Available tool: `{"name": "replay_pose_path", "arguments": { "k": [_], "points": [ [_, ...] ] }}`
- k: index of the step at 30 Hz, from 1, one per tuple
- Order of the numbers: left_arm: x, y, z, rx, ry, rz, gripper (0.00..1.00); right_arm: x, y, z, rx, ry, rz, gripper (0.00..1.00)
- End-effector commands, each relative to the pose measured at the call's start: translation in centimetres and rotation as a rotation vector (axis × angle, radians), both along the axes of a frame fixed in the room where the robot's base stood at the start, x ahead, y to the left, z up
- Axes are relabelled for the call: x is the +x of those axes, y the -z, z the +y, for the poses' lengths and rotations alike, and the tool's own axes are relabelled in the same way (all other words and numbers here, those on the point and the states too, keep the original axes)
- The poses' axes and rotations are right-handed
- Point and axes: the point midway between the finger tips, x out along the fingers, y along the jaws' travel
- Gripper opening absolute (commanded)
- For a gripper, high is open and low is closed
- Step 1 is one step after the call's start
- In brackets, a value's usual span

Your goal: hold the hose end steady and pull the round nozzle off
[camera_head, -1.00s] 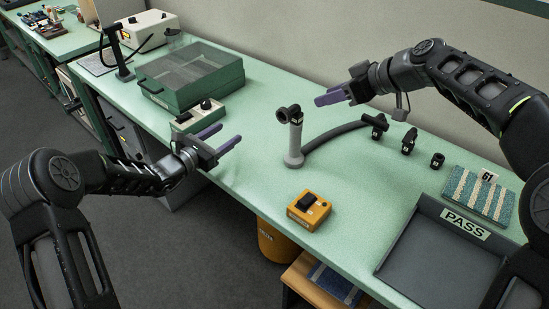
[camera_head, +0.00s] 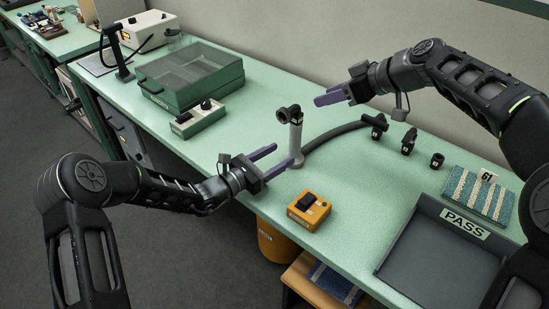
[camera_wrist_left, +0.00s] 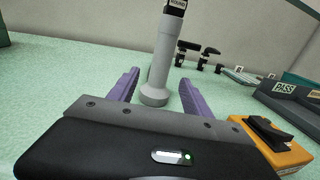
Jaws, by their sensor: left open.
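A grey hose end (camera_head: 296,143) stands upright on the green bench, with the black round nozzle (camera_head: 289,114) at its top. In the left wrist view the grey hose end (camera_wrist_left: 165,52) rises between the two finger lines, and a dark labelled collar (camera_wrist_left: 176,5) is cut by the top edge. My left gripper (camera_head: 284,154) is open and low, with its purple fingers reaching toward the lower part of the hose end. Contact is not visible. My right gripper (camera_head: 317,100) is empty, to the right of the nozzle and apart from it; its finger gap is unclear.
A dark hose (camera_head: 335,134) curves right from the hose end's foot. Several black fittings (camera_head: 408,141) stand to the right. An orange box with a black switch (camera_head: 309,210) sits near the front edge. The PASS tray (camera_head: 440,255) is front right. A green lidded case (camera_head: 190,75) stands at left.

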Motion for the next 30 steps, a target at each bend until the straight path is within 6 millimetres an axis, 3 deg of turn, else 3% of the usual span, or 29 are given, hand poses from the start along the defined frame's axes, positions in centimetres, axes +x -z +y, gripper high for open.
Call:
{"name": "replay_pose_path", "arguments": {
  "k": [13,25,30],
  "points": [
    [4.2,0.0,-4.4,0.000,0.001,0.000,0.57,0.0,0.0,0.0,0.000,0.000,0.000,0.36],
    [4.8,0.0,-5.0,0.000,0.000,0.000,0.57,0.0,0.0,0.0,0.000,0.000,0.000,0.36],
    [4.8,0.0,-4.9,0.000,0.000,0.000,0.43,0.0,0.0,0.0,0.000,0.000,0.000,0.36]
  ]
}}
